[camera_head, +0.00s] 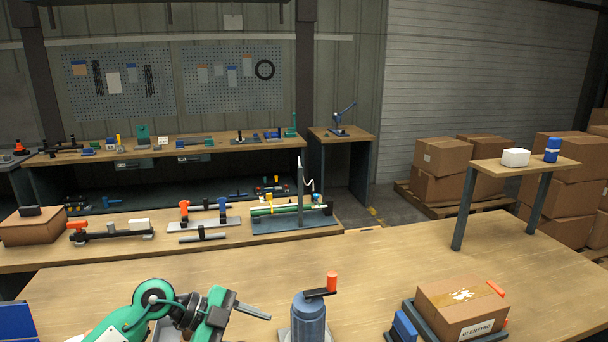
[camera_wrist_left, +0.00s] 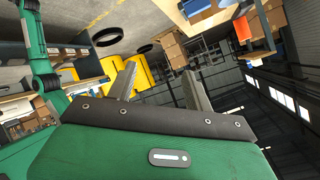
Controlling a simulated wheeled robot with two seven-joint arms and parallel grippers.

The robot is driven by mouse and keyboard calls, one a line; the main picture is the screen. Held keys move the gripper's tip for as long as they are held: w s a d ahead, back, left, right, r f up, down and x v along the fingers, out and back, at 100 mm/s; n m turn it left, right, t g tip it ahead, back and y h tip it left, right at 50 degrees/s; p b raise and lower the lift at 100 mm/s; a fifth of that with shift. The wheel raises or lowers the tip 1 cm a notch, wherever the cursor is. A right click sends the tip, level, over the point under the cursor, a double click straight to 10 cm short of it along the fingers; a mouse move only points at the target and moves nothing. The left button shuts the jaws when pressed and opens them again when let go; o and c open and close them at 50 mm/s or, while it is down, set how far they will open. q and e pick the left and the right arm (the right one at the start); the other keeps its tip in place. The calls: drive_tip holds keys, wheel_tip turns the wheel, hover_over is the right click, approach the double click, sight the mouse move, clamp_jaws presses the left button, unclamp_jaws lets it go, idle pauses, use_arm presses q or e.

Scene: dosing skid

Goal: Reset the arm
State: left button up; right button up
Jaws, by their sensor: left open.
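My left arm, green with black joints, comes in at the bottom left of the head view. My left gripper (camera_head: 254,312) is held over the near part of the wooden table, with its fingers pointing right. In the left wrist view the two grey fingers of my left gripper (camera_wrist_left: 160,85) stand apart with nothing between them. To its right in the head view stands a blue-grey cylinder device (camera_head: 309,318) with a red-knobbed crank; the gripper is apart from it. My right gripper is not in view.
A cardboard box (camera_head: 461,305) sits on a dark base at the near right. A raised shelf (camera_head: 530,163) holds a white block (camera_head: 515,158) and a blue container (camera_head: 552,149). A long bench (camera_head: 100,258) with fixtures lies beyond. The table's middle is clear.

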use_arm(q)
drive_tip(key=s+d+r+t+h, duration=0.2)
drive_tip(key=d+r+t+h, duration=0.2)
drive_tip(key=r+h, duration=0.2)
drive_tip(key=a+r+n+t, duration=0.3)
drive_tip(key=n+t, duration=0.5)
drive_tip(key=t, duration=0.2)
drive_tip(key=s+a+f+n+t+y, duration=0.2)
drive_tip(key=a+f+n+y, duration=1.2)
drive_tip(key=y, duration=0.4)
drive_tip(key=s+f+g, duration=0.7)
drive_tip(key=s+f, duration=0.1)
drive_tip(key=s, duration=0.4)
drive_tip(key=s+f+g, duration=0.6)
drive_tip(key=s+f, duration=0.3)
drive_tip(key=s, duration=0.2)
wheel_tip(320, 180, down, 32)
drive_tip(key=s+g+b, duration=0.1)
drive_tip(key=g, duration=0.1)
drive_tip(key=s+a+f+g+b, duration=0.1)
drive_tip(key=s+a+f, duration=0.2)
drive_tip(key=s+f, duration=1.6)
drive_tip(key=shift+s+a+f, duration=0.15)
drive_tip(key=shift+s+f, duration=0.05)
drive_tip(key=shift+f, duration=0.7)
